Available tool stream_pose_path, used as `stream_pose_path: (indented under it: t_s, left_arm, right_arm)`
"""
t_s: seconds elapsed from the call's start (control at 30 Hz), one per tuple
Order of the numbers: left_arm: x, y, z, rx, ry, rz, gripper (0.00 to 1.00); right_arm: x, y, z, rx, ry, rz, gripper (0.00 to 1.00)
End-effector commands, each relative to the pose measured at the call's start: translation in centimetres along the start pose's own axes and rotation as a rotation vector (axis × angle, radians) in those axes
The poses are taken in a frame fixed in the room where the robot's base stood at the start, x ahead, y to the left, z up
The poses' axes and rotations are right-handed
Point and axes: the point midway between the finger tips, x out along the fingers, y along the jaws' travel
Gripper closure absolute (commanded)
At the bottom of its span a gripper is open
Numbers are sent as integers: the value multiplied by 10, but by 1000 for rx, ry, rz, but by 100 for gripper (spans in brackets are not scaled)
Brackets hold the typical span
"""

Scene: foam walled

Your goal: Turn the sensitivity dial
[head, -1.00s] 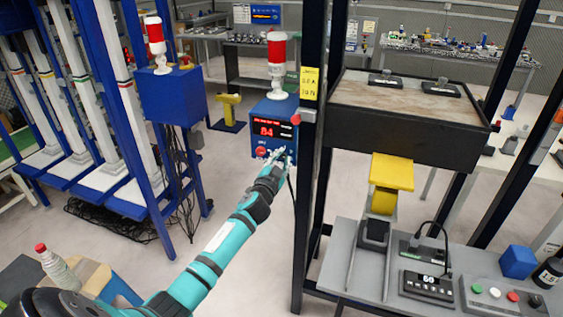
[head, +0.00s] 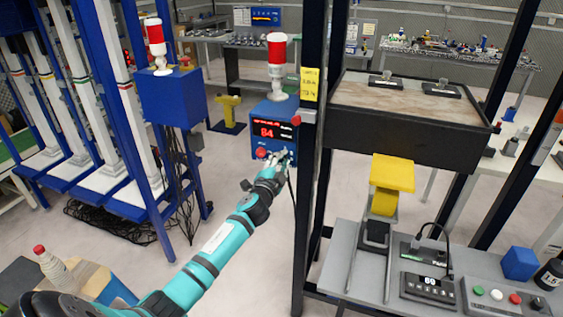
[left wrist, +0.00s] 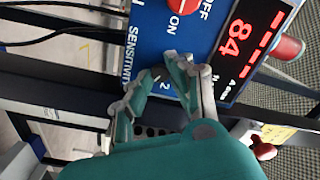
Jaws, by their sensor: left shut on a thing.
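The blue control box (head: 258,112) stands in the middle of the head view, with a red "84" readout (head: 265,130) on its front. My left gripper (head: 281,156) reaches its lower front panel. In the left wrist view, the fingers of my left gripper (left wrist: 166,76) are closed in at the panel beside the "SENSITIVITY" lettering (left wrist: 130,50), with a "2" mark close by. They are shut on the sensitivity dial, which the fingers almost wholly hide. The readout (left wrist: 236,40) shows 84 there too. My right gripper is not in view.
A red ON/OFF knob (left wrist: 180,12) sits on the panel close to the fingers; it also shows in the head view (head: 262,153). A dark upright post (head: 308,200) stands just right of my left arm. A red-topped lamp (head: 277,55) stands on the box.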

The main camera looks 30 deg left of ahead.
Motion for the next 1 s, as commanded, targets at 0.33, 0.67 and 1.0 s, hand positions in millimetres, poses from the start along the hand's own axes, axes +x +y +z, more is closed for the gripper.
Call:
stream_pose_path:
  t_s: [0.33, 0.67, 1.0]
  left_arm:
    - [0, 0, 0, 1, 1, -1, 68]
    - [0, 0, 0, 0, 1, 0, 58]
    - [-46, 2, 1, 0, 0, 2, 58]
  right_arm:
    - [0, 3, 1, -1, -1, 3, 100]
    - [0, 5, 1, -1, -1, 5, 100]
    - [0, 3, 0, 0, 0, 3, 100]
